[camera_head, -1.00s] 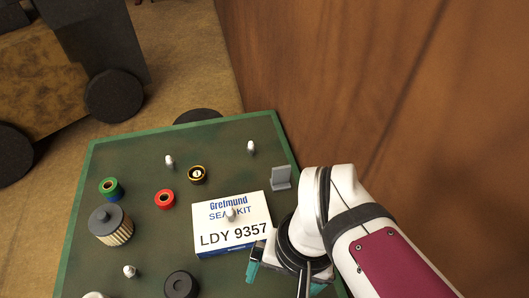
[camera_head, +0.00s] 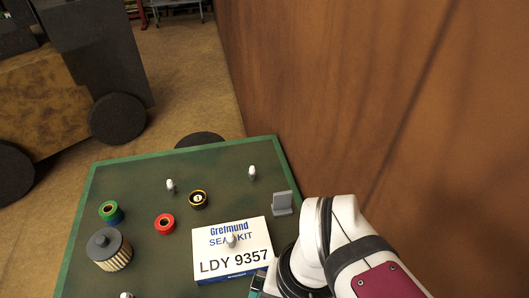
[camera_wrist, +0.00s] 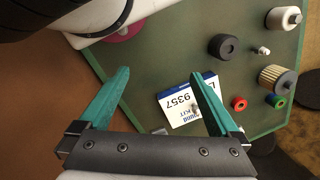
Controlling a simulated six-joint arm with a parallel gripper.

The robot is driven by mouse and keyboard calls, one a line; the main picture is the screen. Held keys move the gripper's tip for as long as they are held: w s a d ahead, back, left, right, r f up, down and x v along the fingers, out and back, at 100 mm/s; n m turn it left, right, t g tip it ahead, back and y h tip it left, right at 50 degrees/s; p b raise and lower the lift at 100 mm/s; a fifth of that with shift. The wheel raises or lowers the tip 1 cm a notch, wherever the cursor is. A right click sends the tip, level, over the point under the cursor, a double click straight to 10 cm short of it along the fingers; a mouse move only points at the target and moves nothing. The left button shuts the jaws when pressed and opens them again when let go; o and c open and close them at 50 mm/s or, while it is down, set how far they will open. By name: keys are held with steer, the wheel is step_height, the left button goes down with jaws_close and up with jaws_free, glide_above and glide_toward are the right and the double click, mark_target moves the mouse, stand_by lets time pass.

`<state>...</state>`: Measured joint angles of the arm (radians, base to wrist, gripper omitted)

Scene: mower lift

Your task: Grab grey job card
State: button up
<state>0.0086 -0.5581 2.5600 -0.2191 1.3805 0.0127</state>
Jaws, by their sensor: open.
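In the wrist view a small grey piece that looks like the card (camera_wrist: 160,131) shows at the lower middle, partly hidden behind my gripper's body. My gripper (camera_wrist: 160,74) is open, its two teal fingers apart with nothing between them. In the head view my wrist hides most of it; a bit of teal shows at the bottom, nearer than the card.
A brown wall (camera_head: 350,90) rises close on the right.

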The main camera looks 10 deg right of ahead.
mark_target(282, 202)
steer(key=c, duration=0.8)
steer(key=w+d+m+g+h, duration=0.2)
steer(key=w+m+h, duration=0.15)
steer(key=w, duration=0.55)
steer(key=w+d+m+g+h, duration=0.2)
steer(key=w+h, duration=0.3)
steer(key=w, duration=0.3)
steer(key=w+a+f+m+t+h, duration=0.2)
steer(key=w+a+f+m+h, duration=0.15)
steer(key=w+f, duration=0.3)
steer(key=w+a+f+m+t+h, duration=0.2)
steer(key=w+a+f+m+h, duration=0.15)
steer(key=w+f, duration=0.35)
steer(key=shift+h, duration=0.45)
steer(key=x, duration=0.5)
steer(key=w+x, duration=0.1)
steer(key=x, duration=0.4)
steer(key=r+x, duration=0.1)
steer(key=x, duration=0.5)
steer(key=shift+w+d+r, duration=0.1)
steer(key=shift+w+d, duration=0.15)
steer(key=shift+w, duration=0.15)
